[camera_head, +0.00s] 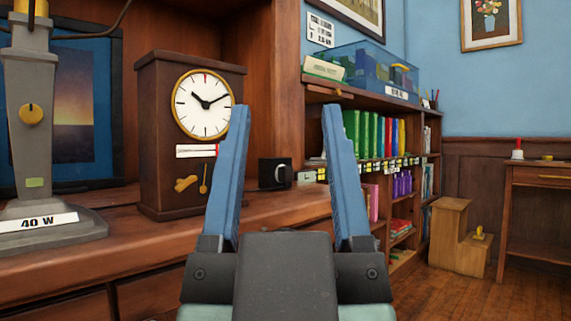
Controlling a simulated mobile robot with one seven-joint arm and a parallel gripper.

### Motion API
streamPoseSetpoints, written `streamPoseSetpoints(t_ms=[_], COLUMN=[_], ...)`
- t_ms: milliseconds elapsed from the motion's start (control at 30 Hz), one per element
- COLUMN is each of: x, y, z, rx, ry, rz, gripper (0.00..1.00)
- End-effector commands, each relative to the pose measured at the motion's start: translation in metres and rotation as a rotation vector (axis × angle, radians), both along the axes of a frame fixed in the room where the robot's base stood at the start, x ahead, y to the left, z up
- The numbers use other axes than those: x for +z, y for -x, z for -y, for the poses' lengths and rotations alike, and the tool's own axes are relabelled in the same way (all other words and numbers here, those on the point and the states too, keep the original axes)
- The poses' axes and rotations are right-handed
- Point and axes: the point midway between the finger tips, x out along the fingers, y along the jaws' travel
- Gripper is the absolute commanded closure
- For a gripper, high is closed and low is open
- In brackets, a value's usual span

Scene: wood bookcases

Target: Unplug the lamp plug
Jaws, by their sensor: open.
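My gripper (285,110) is open and empty, with its two blue fingers pointing up and forward in the middle of the view. A grey lamp (30,130) with a yellow knob and a "40 W" label stands on the wooden desk (285,208) at the far left. Its top is cut off by the frame edge. A dark cord or arm (100,30) curves at the top left beside it. I cannot make out the lamp plug or its socket. My gripper is to the right of the lamp and apart from it.
A dark wooden clock (155,110) stands behind the left finger. A bookcase (345,95) with books and a glass case is at right. A step stool (450,235) and side table (540,180) stand beyond open floor.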

Motion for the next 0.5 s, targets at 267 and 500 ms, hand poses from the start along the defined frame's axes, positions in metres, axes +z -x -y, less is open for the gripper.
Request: streamPoseSetpoints(t_ms=[267,500], x=[0.109,0.191], y=[0.000,0.000], z=[0.000,0.000], rx=[0.002,0.005], ry=[-0.002,-0.003], rz=[0.001,0.001], gripper=[0.38,0.38])
